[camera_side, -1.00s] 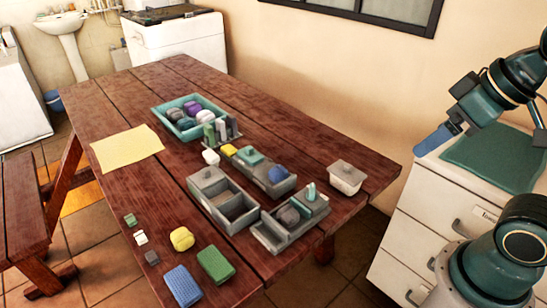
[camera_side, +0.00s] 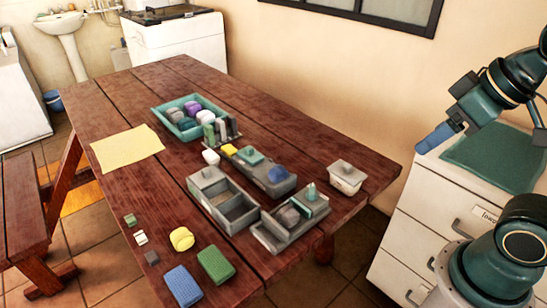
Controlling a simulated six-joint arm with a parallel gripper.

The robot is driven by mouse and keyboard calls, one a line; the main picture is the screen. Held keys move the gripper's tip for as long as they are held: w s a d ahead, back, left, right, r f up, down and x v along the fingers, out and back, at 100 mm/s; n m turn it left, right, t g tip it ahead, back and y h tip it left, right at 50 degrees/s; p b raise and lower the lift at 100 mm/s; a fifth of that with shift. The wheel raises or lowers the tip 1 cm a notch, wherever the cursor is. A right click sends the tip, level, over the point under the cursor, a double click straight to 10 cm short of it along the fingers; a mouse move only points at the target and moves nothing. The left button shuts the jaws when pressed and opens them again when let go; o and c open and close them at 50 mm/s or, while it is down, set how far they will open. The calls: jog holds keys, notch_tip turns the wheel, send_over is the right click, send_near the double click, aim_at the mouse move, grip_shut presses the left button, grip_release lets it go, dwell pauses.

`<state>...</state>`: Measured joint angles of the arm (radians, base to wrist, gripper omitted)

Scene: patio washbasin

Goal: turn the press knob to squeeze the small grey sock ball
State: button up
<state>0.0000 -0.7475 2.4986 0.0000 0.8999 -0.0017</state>
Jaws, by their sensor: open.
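The press is a grey open box (camera_side: 268,240) near the table's front right edge. A small grey sock ball (camera_side: 289,216) sits in it, beside a grey block. My gripper (camera_side: 432,139), with blue fingers, hangs in the air at the right, beyond the table's edge and well apart from the knob. It is empty; the gap between its fingers is hard to see from this side.
Behind stand a grey tray (camera_side: 283,189) and a teal bin (camera_side: 160,117) of sock balls. Folded cloths (camera_side: 215,264) lie in front. The far table is mostly clear.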

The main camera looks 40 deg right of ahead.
jog(key=n+g, duration=0.6)
jog(key=n, duration=0.2)
send_over(313, 188)
notch_tip(313, 188, down, 16)
jog(key=shift+a+r, duration=0.1)
notch_tip(313, 188, down, 14)
jog(key=shift+r, duration=0.1)
dwell(0.4)
jog(key=c, duration=1)
